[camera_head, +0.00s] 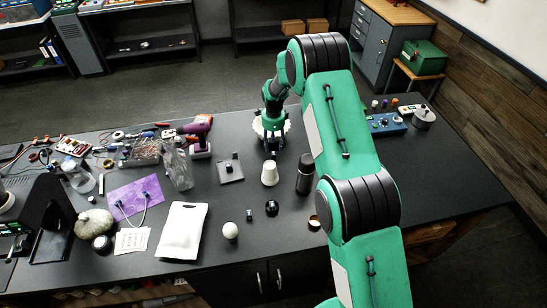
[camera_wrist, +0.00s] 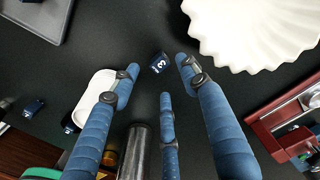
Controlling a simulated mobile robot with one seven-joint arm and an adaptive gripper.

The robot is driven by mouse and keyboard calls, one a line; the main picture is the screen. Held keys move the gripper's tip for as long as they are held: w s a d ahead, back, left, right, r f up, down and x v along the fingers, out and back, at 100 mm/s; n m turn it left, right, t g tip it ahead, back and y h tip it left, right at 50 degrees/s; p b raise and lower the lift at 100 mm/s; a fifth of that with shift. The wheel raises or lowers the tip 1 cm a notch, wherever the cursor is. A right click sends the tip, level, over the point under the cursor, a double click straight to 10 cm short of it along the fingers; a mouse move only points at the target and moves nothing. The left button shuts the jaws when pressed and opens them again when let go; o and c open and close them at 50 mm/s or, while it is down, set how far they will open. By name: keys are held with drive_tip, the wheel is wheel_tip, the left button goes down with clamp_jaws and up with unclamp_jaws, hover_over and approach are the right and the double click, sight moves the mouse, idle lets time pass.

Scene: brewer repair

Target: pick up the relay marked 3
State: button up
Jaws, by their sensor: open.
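The relay marked 3 (camera_wrist: 158,63) is a small dark blue block with a white 3 on its face, lying on the black table in the wrist view. My gripper (camera_wrist: 160,76) is open, with blue fingers spread around and above the relay; I cannot tell whether any finger touches it. In the head view my gripper (camera_head: 271,147) points down at the table beside the white fluted dish (camera_head: 259,127). The relay cannot be made out there behind my gripper.
A white cup (camera_head: 269,174) and a dark cylinder (camera_head: 304,176) stand close to my gripper on its near side. A grey tray (camera_head: 237,174) lies to its left. The white fluted dish (camera_wrist: 255,30) is close by in the wrist view. Another small dark blue block (camera_wrist: 34,107) lies farther left.

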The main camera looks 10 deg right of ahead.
sight(274, 153)
drive_tip(key=shift+f, duration=0.1)
drive_tip(key=shift+f+p, duration=0.7)
drive_tip(key=shift+f, duration=1.8)
clamp_jaws()
